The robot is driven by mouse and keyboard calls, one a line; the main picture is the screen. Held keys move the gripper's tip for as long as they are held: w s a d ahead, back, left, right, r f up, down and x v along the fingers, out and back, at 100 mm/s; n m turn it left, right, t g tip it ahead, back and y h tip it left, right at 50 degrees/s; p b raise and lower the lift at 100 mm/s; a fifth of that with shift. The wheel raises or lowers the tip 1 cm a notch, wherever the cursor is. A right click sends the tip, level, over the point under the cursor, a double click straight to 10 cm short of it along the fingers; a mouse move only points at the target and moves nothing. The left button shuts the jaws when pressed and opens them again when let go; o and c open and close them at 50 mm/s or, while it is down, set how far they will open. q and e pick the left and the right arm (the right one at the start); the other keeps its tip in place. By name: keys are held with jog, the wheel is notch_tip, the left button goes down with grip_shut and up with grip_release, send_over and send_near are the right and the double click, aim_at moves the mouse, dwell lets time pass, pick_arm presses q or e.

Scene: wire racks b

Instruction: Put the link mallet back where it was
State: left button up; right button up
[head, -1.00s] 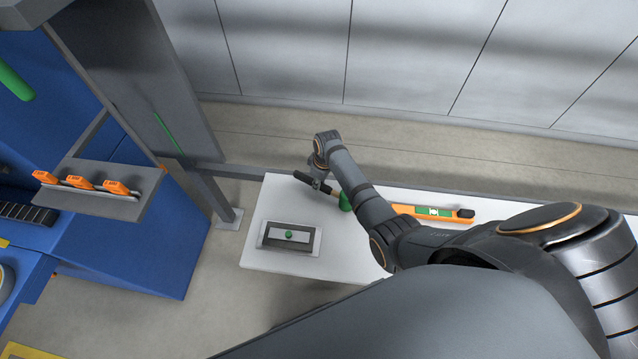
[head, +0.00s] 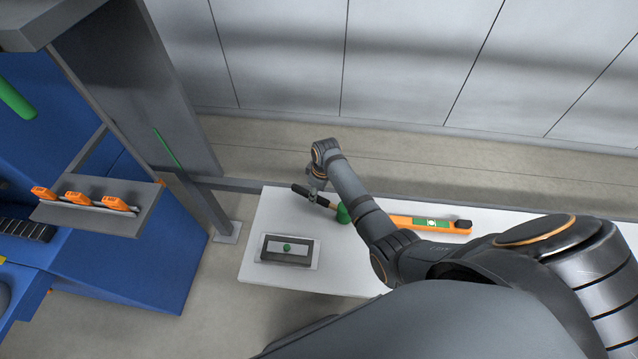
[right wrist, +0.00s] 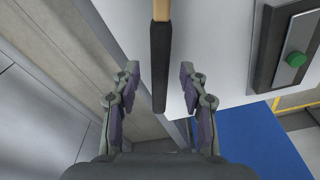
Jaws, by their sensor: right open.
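The link mallet lies on the white table, with a green head (head: 343,213), a wooden shaft and a black grip (head: 300,190). Its grip points to the back left and its head to the right. My right gripper (head: 314,195) is over the handle. In the right wrist view the right gripper (right wrist: 159,76) is open, with the black grip (right wrist: 160,55) between its two fingers and a gap on both sides. The mallet's head is outside that view. My left gripper is not in view.
On the white table (head: 262,225) lie a dark tray with a green knob (head: 288,247) at the front left and an orange level (head: 405,221) right of the mallet. A grey shelf (head: 130,222) with orange-handled tools stands left, beside blue panels.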

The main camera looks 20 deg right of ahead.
aim_at(321, 198)
notch_tip(321, 198, up, 10)
jog(key=s, duration=0.1)
jog(key=shift+d+f+p, duration=0.2)
jog(key=shift+d+p, duration=0.15)
jog(key=shift+p, duration=0.05)
